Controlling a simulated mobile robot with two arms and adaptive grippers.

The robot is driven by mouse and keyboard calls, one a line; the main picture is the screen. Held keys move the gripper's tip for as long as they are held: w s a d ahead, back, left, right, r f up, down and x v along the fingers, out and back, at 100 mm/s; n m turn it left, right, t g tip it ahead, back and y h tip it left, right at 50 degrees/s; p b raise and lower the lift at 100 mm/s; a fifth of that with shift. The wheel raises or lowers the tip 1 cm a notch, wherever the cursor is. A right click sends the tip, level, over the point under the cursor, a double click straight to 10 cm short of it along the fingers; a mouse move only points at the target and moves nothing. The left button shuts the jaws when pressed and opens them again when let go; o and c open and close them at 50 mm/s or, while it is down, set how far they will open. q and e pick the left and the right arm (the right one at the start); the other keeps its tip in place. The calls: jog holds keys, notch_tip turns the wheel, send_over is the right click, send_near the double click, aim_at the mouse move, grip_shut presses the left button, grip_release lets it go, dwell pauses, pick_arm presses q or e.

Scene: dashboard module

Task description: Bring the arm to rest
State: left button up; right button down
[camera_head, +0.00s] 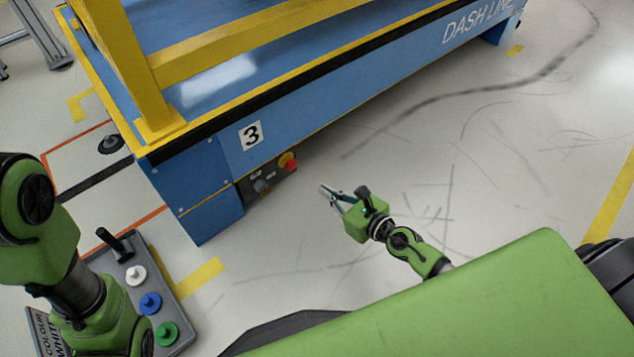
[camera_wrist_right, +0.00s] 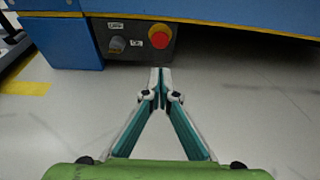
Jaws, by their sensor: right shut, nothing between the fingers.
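My right gripper (camera_head: 332,194) is in the middle of the head view, over the bare floor in front of the blue dash line module. It is shut and empty. In the right wrist view its fingertips (camera_wrist_right: 160,78) meet just below a dark control panel (camera_wrist_right: 140,42), and no contact with the panel shows. The panel (camera_head: 268,183) carries a red button (camera_head: 288,161) with yellow around it and a grey knob (camera_head: 262,186). The red button also shows in the right wrist view (camera_wrist_right: 159,36). My left arm stands at the left of the head view; its gripper is not visible.
The blue module (camera_head: 195,185) with yellow frame bars (camera_head: 240,47) fills the upper part. A grey box (camera_head: 140,270) with a black lever and white, blue and green buttons is at the lower left, partly behind my left arm. The floor (camera_head: 420,170) around the right gripper is clear.

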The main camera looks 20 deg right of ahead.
jog(key=shift+s+d+r, duration=0.15)
jog(key=shift+s, duration=0.4)
